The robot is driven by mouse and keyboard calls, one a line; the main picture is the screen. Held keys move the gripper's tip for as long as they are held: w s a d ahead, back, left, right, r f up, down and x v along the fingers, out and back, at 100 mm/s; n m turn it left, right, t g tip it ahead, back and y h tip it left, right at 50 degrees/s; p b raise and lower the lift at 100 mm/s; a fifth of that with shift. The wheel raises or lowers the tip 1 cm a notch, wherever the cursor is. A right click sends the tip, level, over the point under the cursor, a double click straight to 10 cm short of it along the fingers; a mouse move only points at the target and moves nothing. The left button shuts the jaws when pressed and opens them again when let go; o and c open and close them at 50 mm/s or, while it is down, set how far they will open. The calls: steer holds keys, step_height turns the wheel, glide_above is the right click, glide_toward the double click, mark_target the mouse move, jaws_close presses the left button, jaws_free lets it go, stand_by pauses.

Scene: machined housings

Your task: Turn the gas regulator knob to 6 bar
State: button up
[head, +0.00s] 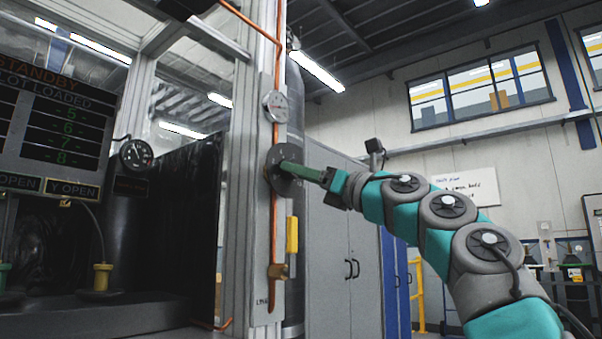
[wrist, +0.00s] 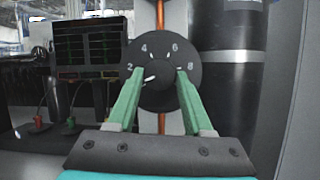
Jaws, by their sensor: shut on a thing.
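The gas regulator (head: 271,180) shows in the head view as a dark round dial plate on the orange pipe of the grey column. In the wrist view its dial (wrist: 160,56) carries the numbers 2, 4, 6 and 8. The knob (wrist: 159,82) is at the dial's centre, with a short white pointer mark directed left, near the 2 side. My gripper (wrist: 160,72) has its green fingers on both sides of the knob, shut on it. In the head view, my gripper (head: 287,166) reaches the regulator from the right and partly hides it.
A round white gauge (head: 274,106) sits above the regulator; its reading is too small to tell. A yellow-handled valve (head: 292,235) is below. A display panel (head: 65,125) and a dark gauge (head: 136,154) are left. Grey cabinets (head: 342,230) stand behind my arm.

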jaws_close()
steer(key=shift+s+a+r+m+t+h+p, duration=0.15)
steer(key=shift+m+t+h, duration=0.2)
steer(key=shift+m, duration=0.55)
steer(key=shift+f+m+t+h+p, duration=0.15)
steer(key=shift+m+t+h, duration=0.15)
steer(key=shift+m, duration=0.6)
steer(key=m+h, duration=0.2)
steer(key=m, duration=0.3)
steer(key=m+t+h+p, duration=0.1)
steer(key=m+h, duration=0.1)
steer(key=m, duration=0.3)
steer(key=m+t+h+p, duration=0.1)
steer(key=m+h, duration=0.1)
steer(key=m, duration=0.3)
steer(key=shift+s+a+r+m+t+h, duration=0.2)
steer(key=shift+s+r+m+t+h, duration=0.05)
steer(key=shift+s+r+m+h, duration=0.15)
steer(key=shift+w+m+h, duration=0.1)
steer(key=shift+m+h, duration=0.15)
steer(key=shift+m, duration=0.65)
steer(key=shift+r, duration=0.1)
steer(key=o, duration=0.8)
jaws_free()
